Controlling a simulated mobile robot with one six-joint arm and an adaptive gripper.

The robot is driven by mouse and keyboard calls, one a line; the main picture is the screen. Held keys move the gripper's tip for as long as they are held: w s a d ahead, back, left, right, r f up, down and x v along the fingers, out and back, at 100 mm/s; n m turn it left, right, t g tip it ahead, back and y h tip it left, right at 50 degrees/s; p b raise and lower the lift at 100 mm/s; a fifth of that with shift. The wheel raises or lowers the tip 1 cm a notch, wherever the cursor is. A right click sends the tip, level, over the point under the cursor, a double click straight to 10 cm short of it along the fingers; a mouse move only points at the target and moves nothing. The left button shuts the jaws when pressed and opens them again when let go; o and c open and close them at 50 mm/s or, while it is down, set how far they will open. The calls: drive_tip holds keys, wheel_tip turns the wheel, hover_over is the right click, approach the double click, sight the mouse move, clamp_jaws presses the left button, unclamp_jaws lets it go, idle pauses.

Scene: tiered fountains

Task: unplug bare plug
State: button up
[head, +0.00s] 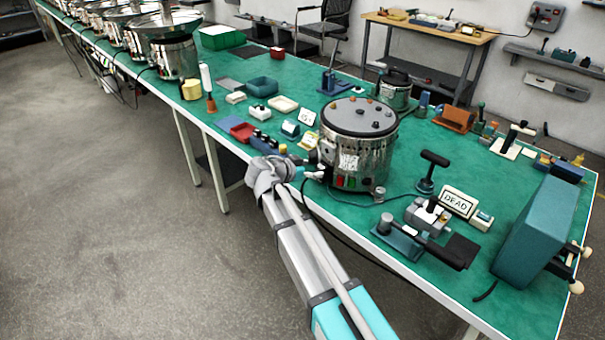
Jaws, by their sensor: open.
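My gripper (306,172) is at the table's front edge, close to the lower left side of the large steel fountain base (378,160). It points right, toward that base. It is open, but its fingers are small here and partly merge with my wrist. A dark cable (347,200) runs from near the gripper along the table to the right, in front of the base. I cannot make out a bare plug; the spot by the fingers is too small and partly covered. The base has a grey lid with colored knobs, a white label and red and green switches.
A "DEAD" sign (459,201), a black-handled tool (431,168) and a clamp-like device (416,238) stand to the right. A large teal box (538,229) is at the far right. Small trays and blocks crowd the left. Floor in front is clear.

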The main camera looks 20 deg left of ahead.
sight(320, 168)
drive_tip(key=shift+b+x, duration=0.55)
drive_tip(key=shift+x, duration=1.45)
clamp_jaws()
drive_tip(key=shift+s+a, duration=0.4)
drive_tip(key=shift+s, duration=0.45)
idle(0.7)
drive_tip(key=shift+s+a, duration=0.45)
drive_tip(key=shift+s, duration=0.3)
drive_tip(key=shift+s+a, duration=0.2)
drive_tip(key=shift+s, duration=0.2)
